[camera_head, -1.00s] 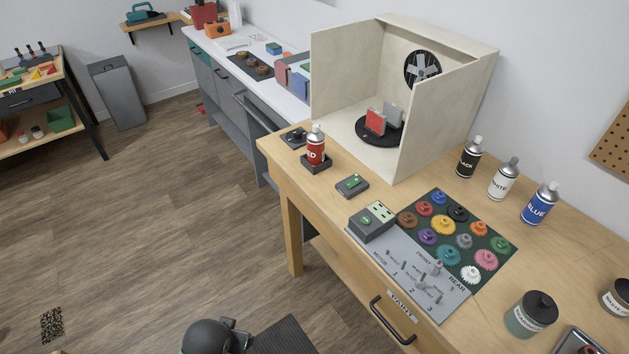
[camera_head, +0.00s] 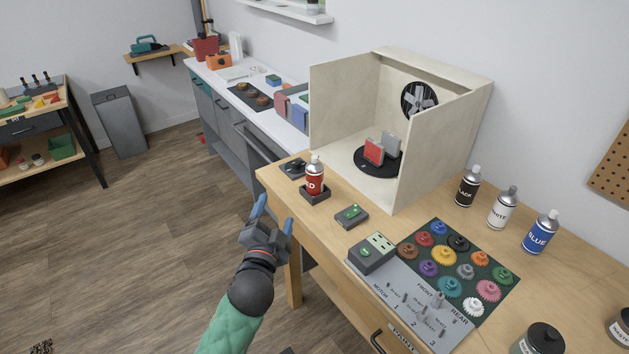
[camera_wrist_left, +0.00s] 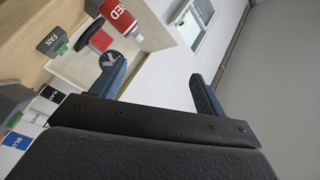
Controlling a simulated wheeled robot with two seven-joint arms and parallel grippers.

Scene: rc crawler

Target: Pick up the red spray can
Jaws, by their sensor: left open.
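The red spray can (camera_head: 314,180) stands upright in a small dark holder (camera_head: 315,195) near the left front edge of the wooden bench. My left gripper (camera_head: 274,208) is open and empty in front of the bench edge, to the left of and below the can in the picture. The can is apart from its blue fingers. In the left wrist view the red can (camera_wrist_left: 118,14) shows at the top, cut by the frame edge, beyond the fingers of my left gripper (camera_wrist_left: 160,84). My right gripper does not show.
A pale spray booth (camera_head: 340,150) stands behind the can. A small device with a green top (camera_head: 351,215) is right of the holder. Black (camera_head: 467,187), white (camera_head: 502,208) and blue (camera_head: 540,232) cans stand farther right. Colored gears lie on a dark mat (camera_head: 462,298).

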